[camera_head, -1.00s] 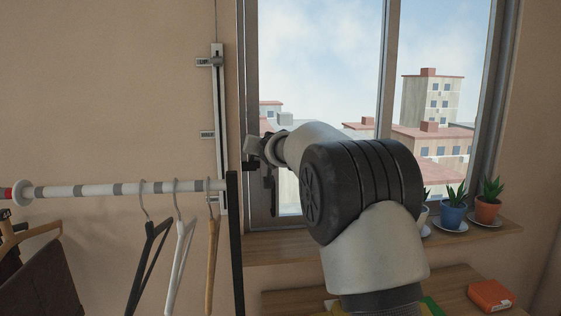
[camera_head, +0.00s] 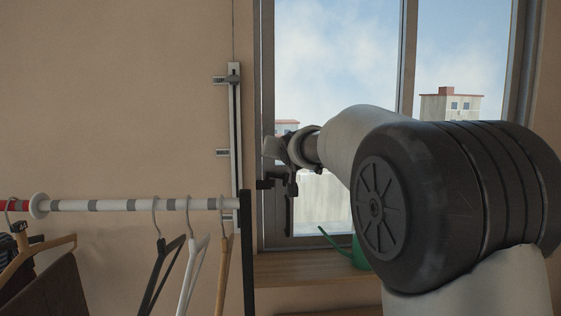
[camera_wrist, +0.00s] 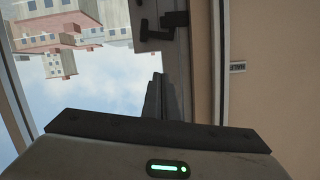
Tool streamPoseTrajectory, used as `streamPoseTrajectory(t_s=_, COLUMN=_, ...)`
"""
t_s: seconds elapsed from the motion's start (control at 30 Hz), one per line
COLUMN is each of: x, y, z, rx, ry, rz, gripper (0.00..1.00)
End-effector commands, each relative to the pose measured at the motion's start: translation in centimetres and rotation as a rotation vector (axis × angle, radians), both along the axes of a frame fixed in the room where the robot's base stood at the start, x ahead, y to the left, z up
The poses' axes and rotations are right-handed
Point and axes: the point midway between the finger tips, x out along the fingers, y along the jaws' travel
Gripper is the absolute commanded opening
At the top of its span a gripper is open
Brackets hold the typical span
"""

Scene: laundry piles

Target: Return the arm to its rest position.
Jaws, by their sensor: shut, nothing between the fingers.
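My arm reaches from the lower right of the head view, its large dark joint filling the right side in front of the window. My gripper (camera_head: 289,228) is at the arm's far end, beside the window's left frame, with dark fingers pointing down. In the wrist view my gripper (camera_wrist: 157,76) has its fingers together, with nothing visible between them. A dark window handle (camera_wrist: 165,22) shows just past the fingertips and slightly to the right. I cannot tell the exact gap between them.
A clothes rack's striped rail (camera_head: 110,205) and black post (camera_head: 247,260) stand left of my gripper, with several hangers. A slim rail (camera_head: 234,130) is mounted on the wall. A green watering can (camera_head: 358,252) stands by the wooden sill (camera_head: 300,268), partly behind my arm.

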Motion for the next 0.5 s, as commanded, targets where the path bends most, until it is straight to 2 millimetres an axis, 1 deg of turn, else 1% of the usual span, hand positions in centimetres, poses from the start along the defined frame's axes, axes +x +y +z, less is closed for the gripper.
streamPoseTrajectory(t_s=0.03, x=-0.7, y=0.1, z=0.1, rx=0.0, ry=-0.001, rz=0.002, gripper=0.0)
streamPoseTrajectory(t_s=0.1, x=-1.2, y=0.0, z=0.3, rx=0.0, ry=-0.001, rz=0.002, gripper=0.0)
streamPoseTrajectory(t_s=0.2, x=-1.6, y=0.0, z=0.4, rx=0.0, ry=0.001, rz=0.001, gripper=0.0)
streamPoseTrajectory(t_s=0.5, x=-1.7, y=0.0, z=0.5, rx=-0.001, ry=0.0, rz=0.001, gripper=0.0)
